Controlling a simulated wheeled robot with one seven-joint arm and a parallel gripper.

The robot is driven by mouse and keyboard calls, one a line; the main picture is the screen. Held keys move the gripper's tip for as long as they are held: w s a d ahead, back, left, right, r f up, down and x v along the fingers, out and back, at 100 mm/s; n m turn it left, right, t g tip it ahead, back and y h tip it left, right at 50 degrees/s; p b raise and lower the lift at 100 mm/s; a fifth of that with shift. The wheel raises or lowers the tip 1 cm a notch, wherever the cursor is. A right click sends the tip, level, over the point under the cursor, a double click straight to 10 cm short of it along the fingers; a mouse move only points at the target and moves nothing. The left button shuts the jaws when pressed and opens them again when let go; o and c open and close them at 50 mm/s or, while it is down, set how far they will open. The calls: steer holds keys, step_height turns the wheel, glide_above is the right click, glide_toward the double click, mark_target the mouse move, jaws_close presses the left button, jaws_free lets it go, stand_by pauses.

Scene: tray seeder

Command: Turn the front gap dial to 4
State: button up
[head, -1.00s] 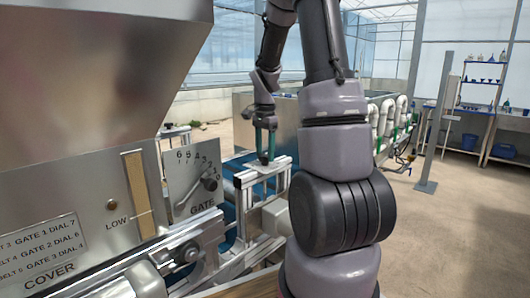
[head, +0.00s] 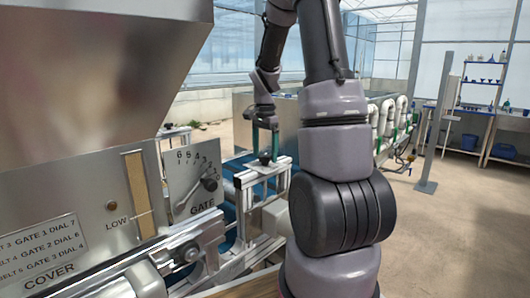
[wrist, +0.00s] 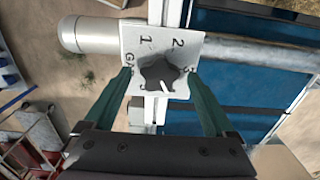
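The front gap dial is a dark star-shaped knob (wrist: 160,74) with a white pointer mark, on a white numbered plate (wrist: 132,52). Numbers 1 and 2 show at the far side. A mark at the right edge, perhaps 3, and the lettering at the left are partly hidden by the fingers. The pointer mark aims toward the lower right in the wrist view; the number there cannot be read. In the head view the knob (head: 265,158) is small and dark under my gripper (head: 265,144). My gripper (wrist: 160,80) is open, its teal fingers on either side of the knob.
A second dial marked GATE (head: 208,184) sits on the metal panel to the left. A sign (head: 45,242) lists gate dial numbers. Metal rails (head: 245,200) run below the dial plate. A tank with curved white pipes (head: 388,118) stands behind.

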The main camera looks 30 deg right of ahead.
mark_target(265, 155)
step_height(265, 155, up, 11)
stand_by(0.5)
steer(key=shift+f, duration=0.1)
